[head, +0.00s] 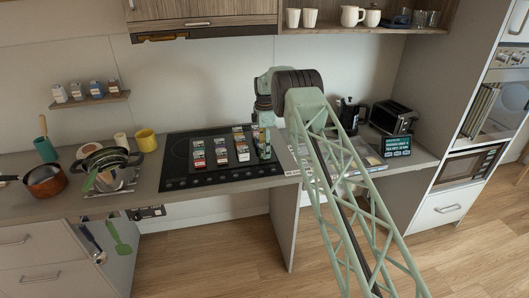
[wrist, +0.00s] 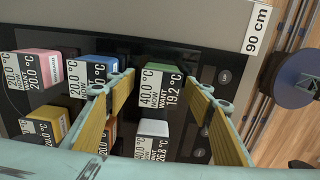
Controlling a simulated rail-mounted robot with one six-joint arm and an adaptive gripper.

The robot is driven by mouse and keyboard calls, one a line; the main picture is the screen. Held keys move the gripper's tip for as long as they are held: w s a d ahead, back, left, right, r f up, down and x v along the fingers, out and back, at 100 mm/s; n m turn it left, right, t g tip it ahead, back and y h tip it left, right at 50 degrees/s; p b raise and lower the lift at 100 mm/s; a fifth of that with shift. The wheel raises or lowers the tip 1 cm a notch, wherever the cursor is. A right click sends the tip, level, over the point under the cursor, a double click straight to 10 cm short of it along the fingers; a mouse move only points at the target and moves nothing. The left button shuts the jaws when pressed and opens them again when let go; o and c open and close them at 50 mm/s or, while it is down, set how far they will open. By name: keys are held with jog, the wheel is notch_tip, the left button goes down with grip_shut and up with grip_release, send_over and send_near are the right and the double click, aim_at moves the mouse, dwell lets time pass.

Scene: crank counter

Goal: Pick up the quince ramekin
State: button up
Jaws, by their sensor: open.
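Several small ramekins with black-and-white temperature labels stand in rows on the black cooktop (head: 180,178). No name is readable, so I cannot tell which is the quince ramekin. My gripper (wrist: 160,84) is open, its yellow-padded fingers on either side of the green ramekin in the picture. Contact cannot be told. In the head view my gripper (head: 265,148) is low at the cooktop's right side, beside the ramekins.
A strainer bowl (head: 108,165), a copper pan (head: 45,180) and a yellow mug (head: 146,140) stand left of the cooktop. A toaster (head: 393,117) and a small display (head: 397,146) stand to the right. A "90 cm" label (wrist: 258,28) shows by the counter edge.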

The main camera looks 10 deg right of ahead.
jog(key=shift+c, duration=0.3)
jog(key=c, duration=1)
jog(key=shift+r, duration=0.1)
jog(key=shift+r, duration=1.7)
jog(key=shift+s+a+r+b, duration=0.3)
jog(key=shift+s+a, duration=0.6)
jog(key=shift+s, duration=1.6)
jog(key=shift+s+a+r+b, duration=0.15)
jog(key=shift+s+a+b, duration=0.55)
jog(key=shift+s, duration=1.8)
jog(key=shift+s+a+r+b, duration=0.1)
jog(key=shift+s+a+r, duration=0.15)
jog(key=shift+s+a, duration=1.6)
jog(key=shift+s+d, duration=0.65)
jog(key=shift+d, duration=0.05)
